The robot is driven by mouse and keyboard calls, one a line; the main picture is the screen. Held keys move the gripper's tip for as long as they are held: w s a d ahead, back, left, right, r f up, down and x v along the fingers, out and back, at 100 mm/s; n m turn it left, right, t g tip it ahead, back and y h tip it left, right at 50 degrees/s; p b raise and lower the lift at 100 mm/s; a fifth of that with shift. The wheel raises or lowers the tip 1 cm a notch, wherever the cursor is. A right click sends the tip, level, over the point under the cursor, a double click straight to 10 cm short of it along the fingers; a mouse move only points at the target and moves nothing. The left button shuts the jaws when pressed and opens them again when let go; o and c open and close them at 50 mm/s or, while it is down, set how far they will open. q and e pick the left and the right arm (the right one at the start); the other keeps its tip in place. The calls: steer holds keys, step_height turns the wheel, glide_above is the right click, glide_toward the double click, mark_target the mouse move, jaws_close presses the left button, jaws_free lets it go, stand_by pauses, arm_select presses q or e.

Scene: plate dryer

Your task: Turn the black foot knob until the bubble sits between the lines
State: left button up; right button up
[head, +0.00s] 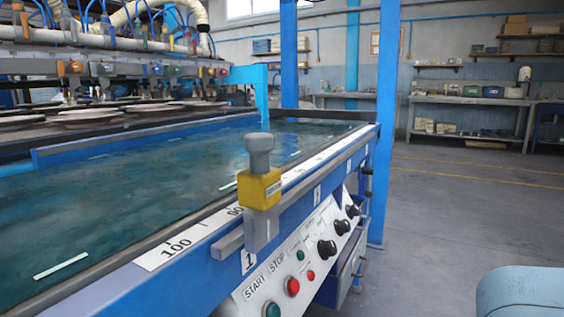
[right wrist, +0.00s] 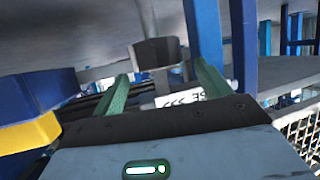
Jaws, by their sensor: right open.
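In the right wrist view my right gripper (right wrist: 161,72) is open, with its two green fingers apart. A dark grey, cup-shaped piece (right wrist: 156,52) shows beyond and between the fingertips, apart from them as far as I can see. It may be the foot knob, but I cannot be sure. A small green-rimmed capsule with a white middle (right wrist: 146,170) shows on the blue-grey housing at the bottom; I cannot tell whether it is a level or a light. No bubble between lines can be made out. My left gripper is in neither view.
The dryer's blue frame (head: 110,290) runs across the head view, with a control panel (head: 262,285) and black knobs (head: 327,249). A yellow block (head: 259,190) sits on its rail. A blue post (right wrist: 203,35) and a white label (right wrist: 180,98) are near the fingers.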

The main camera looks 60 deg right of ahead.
steer(key=p+v, duration=0.1)
steer(key=v, duration=0.2)
steer(key=r+p+v, duration=0.1)
steer(key=v, duration=0.2)
steer(key=shift+w+a, duration=0.15)
steer(key=shift+w, duration=0.05)
